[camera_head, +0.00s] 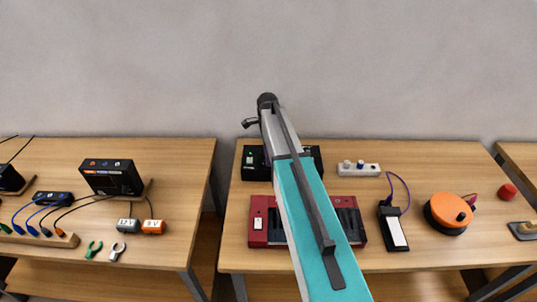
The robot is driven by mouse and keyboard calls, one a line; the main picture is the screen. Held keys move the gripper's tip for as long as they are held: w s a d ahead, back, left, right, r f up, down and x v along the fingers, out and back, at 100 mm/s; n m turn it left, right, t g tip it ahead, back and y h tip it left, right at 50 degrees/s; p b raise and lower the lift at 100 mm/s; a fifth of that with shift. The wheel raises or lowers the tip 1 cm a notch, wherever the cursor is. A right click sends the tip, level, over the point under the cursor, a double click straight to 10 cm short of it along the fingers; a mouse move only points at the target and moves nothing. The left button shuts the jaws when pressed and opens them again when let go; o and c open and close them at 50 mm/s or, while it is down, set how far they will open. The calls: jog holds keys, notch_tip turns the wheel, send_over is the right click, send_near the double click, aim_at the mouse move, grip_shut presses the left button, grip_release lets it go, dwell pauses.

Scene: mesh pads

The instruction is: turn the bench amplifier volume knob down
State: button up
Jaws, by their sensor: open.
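A black box (255,172), which looks like the bench amplifier, stands at the back of the middle table. My arm crosses in front of it and hides its centre. A light patch shows on its left part and small details on its top right edge. I cannot make out which part is the volume knob. My gripper (248,123) is small and dark at the far end of the arm. It shows above and left of the box's middle, against the wall, and is open with nothing seen in it.
A red keyboard (262,230) lies in front of the box, partly behind my arm. To the right are a white unit with knobs (358,169), a black pedal (393,228) with a purple cable, and an orange round device (447,214). A separate left table (180,185) holds cabled electronics.

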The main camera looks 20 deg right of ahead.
jog(key=shift+f, duration=0.1)
jog(key=c, duration=0.9)
jog(key=shift+d, duration=0.35)
grip_shut()
jog(key=shift+a, duration=0.25)
